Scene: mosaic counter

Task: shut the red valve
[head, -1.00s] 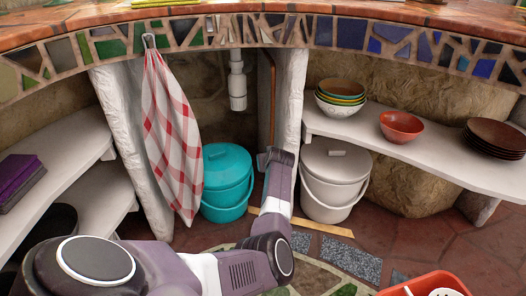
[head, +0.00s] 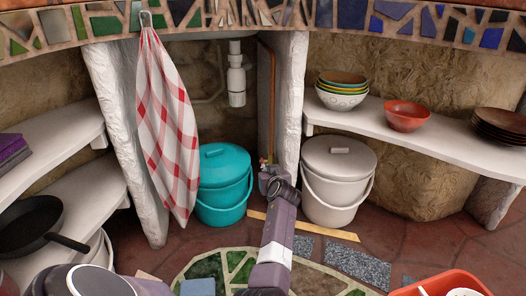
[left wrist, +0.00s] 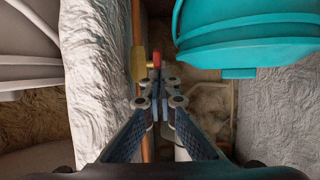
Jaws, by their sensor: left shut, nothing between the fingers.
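The red valve shows in the left wrist view as a small red handle (left wrist: 156,59) beside a yellow valve body (left wrist: 138,66) on a copper pipe. In the head view only a small red bit (head: 264,160) shows, just above my gripper. My left gripper (head: 268,174) reaches low into the gap beside the white pillar. In the left wrist view its fingers (left wrist: 157,92) are together and empty, with their tips close to the red handle. I cannot tell whether they touch it. My right gripper is in neither view.
A teal bucket (head: 222,180) stands left of my gripper and a white bucket (head: 338,180) right of it. The white pillar (head: 289,100) borders the gap. A checked towel (head: 168,125) hangs at the left. Shelves with a pan (head: 28,222) and bowls (head: 342,92) flank the niche.

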